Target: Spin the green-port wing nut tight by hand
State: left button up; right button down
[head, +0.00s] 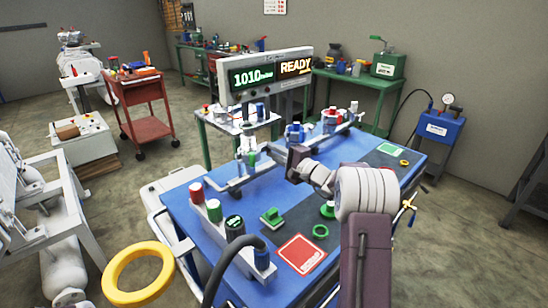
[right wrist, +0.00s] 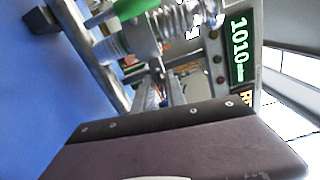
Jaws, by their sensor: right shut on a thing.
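The green port (head: 250,157) stands on a metal manifold (head: 240,183) at the back left of the blue bench, below the display. In the right wrist view a green part (right wrist: 132,8) shows at the top edge, beside ribbed silver fittings (right wrist: 175,20). My right gripper (head: 268,149) reaches in from the right to the green port and is shut on the wing nut there. The wing nut itself is too small and too covered to make out clearly. My left gripper is not in view.
The display (head: 265,72) reads 1010 and READY just above the port. Red, green and black-capped posts (head: 213,210) stand at the bench's front left.

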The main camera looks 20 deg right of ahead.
jog(key=shift+d+r+m+p, duration=0.15)
jog(key=shift+m+p, duration=1.45)
jog(key=shift+m, duration=3.9)
jog(key=shift+d+r+m+p, duration=0.1)
jog(key=shift+m+p, duration=1.45)
jog(key=shift+m, duration=3.95)
jog(key=shift+f, duration=0.1)
jog(key=c, duration=1.4)
grip_release()
